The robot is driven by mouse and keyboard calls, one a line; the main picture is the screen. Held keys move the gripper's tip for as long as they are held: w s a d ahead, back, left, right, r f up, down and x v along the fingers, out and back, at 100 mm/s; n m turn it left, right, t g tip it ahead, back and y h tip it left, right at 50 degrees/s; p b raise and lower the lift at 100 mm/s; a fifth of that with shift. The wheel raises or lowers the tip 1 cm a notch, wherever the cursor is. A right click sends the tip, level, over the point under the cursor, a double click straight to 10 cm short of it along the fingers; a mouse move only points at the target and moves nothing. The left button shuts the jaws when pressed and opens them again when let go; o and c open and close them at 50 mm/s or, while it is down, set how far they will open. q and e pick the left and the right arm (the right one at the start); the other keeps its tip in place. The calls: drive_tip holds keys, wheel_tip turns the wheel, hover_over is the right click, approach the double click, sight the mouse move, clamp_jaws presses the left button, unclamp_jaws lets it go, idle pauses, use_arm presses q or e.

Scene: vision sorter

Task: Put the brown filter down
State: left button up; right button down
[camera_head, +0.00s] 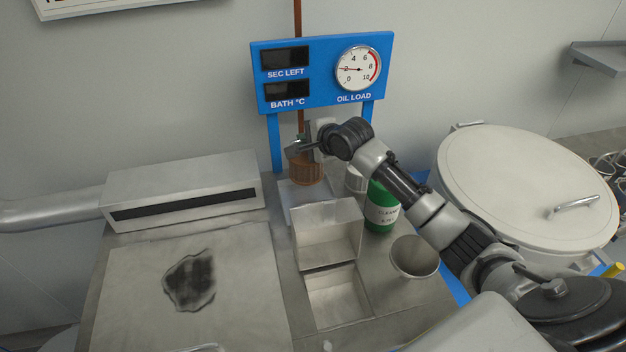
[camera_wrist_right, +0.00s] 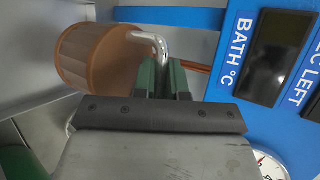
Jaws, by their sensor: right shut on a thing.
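The brown filter (camera_head: 306,172) is a ribbed cylinder with a bent metal handle. In the head view it is below my right gripper (camera_head: 303,146), in front of the blue gauge stand. In the right wrist view the filter (camera_wrist_right: 97,57) lies at the upper left, and its handle (camera_wrist_right: 150,42) runs down between the fingers of my right gripper (camera_wrist_right: 162,75), which is shut on it. The filter is over or on a pale plate (camera_head: 290,190); I cannot tell whether its underside touches. My left gripper is not in view.
A blue gauge stand (camera_head: 320,48) rises right behind the filter. A green bottle (camera_head: 381,207), an open metal box (camera_head: 328,232) and a metal cup (camera_head: 414,257) stand close in front. A large lidded pot (camera_head: 520,185) is at right. A slotted metal box (camera_head: 185,185) is at left.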

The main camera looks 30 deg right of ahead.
sight(304, 155)
drive_tip(key=f, duration=0.2)
drive_tip(key=a+f, duration=0.1)
drive_tip(key=shift+s+f+p, duration=0.2)
drive_tip(key=shift+s+p, duration=0.05)
drive_tip(key=shift+p, duration=0.1)
drive_tip(key=f, duration=0.3)
drive_tip(key=shift+w+d+f+p, duration=0.15)
drive_tip(key=shift+d+f+p, duration=0.1)
drive_tip(key=shift+d+p, duration=0.1)
drive_tip(key=shift+f, duration=0.3)
drive_tip(key=shift+a, duration=0.1)
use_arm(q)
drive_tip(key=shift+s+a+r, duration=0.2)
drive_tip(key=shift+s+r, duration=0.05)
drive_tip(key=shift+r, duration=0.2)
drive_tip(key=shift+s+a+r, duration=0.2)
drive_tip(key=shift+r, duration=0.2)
use_arm(e)
drive_tip(key=shift+f, duration=0.15)
